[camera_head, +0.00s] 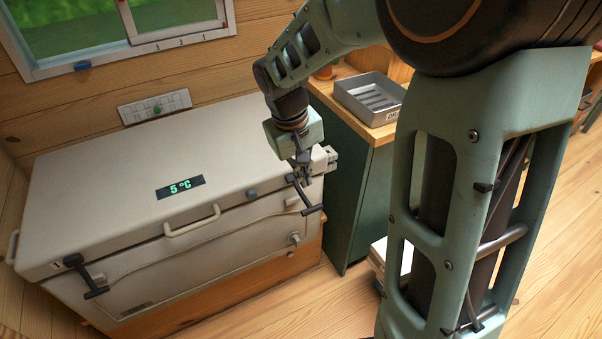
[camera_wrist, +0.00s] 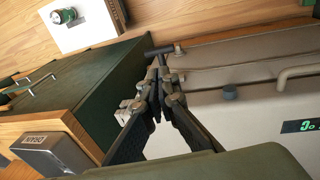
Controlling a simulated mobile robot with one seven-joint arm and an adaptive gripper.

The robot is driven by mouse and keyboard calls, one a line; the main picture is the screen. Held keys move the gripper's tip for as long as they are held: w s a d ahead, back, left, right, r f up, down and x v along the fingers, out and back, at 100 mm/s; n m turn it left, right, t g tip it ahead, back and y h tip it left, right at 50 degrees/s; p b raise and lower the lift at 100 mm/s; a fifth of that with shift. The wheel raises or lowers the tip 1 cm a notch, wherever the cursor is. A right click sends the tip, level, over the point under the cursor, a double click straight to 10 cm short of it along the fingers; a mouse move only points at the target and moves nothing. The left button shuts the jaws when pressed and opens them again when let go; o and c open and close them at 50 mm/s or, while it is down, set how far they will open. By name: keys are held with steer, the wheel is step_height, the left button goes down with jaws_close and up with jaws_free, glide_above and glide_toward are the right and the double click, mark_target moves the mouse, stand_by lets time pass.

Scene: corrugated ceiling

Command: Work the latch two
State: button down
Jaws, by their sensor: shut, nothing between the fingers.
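A grey cool chest (camera_head: 120,185) stands against the wall with its lid down. It has two black T-shaped latches on its front. The left latch (camera_head: 84,276) is at the front left corner. The right latch (camera_head: 304,195) is near the front right corner and slants outward from the chest. No label shows which is latch two. My gripper (camera_head: 303,172) is shut and empty, right at the right latch. In the wrist view the fingertips (camera_wrist: 160,85) overlap the lower part of this latch (camera_wrist: 158,51); I cannot tell whether they touch it.
A green cabinet (camera_head: 350,205) with a wooden top stands close to the right of the chest, with a grey metal tray (camera_head: 370,97) on it. The lid has a handle (camera_head: 192,222) and a display reading 5 °C.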

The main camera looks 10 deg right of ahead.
mark_target(311, 207)
steer(key=f, duration=0.3)
steer(key=w+d+f, duration=0.1)
steer(key=f, duration=0.3)
steer(key=f+b, duration=0.1)
steer(key=f, duration=0.3)
steer(key=shift+w+d, duration=0.3)
steer(key=shift+d, duration=0.1)
steer(key=shift+f+b, duration=0.15)
steer(key=shift+b, duration=0.2)
